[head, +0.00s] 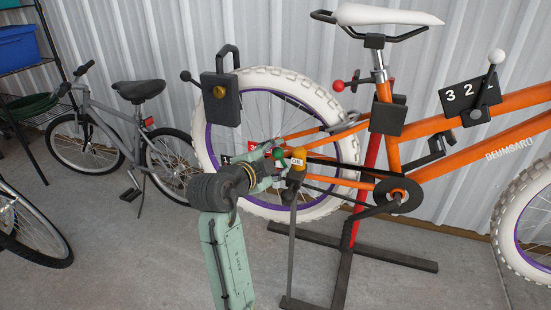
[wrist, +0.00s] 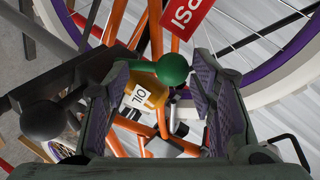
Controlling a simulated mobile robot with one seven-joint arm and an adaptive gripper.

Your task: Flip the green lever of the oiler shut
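The oiler (head: 298,162) is a small amber cup beside the orange bike's rear wheel. Its "OIL" label shows in the wrist view, where the oiler (wrist: 150,92) lies beyond my fingers. The lever's green ball knob (head: 278,153) is just left of the cup in the head view. In the wrist view the green knob (wrist: 172,69) appears between my fingertips, nearer the right one. I cannot tell whether it touches a finger. My gripper (head: 270,172) is at the oiler's left, open, with its two pads apart in the wrist view (wrist: 160,80).
The orange bike (head: 430,158) stands on a black floor stand (head: 370,255). A black box (head: 220,100) with a black-knobbed lever hangs above my gripper. A black ball (wrist: 42,118) is close left in the wrist view. A red PSI tag (wrist: 187,14) is above. Spoked wheel surrounds the area.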

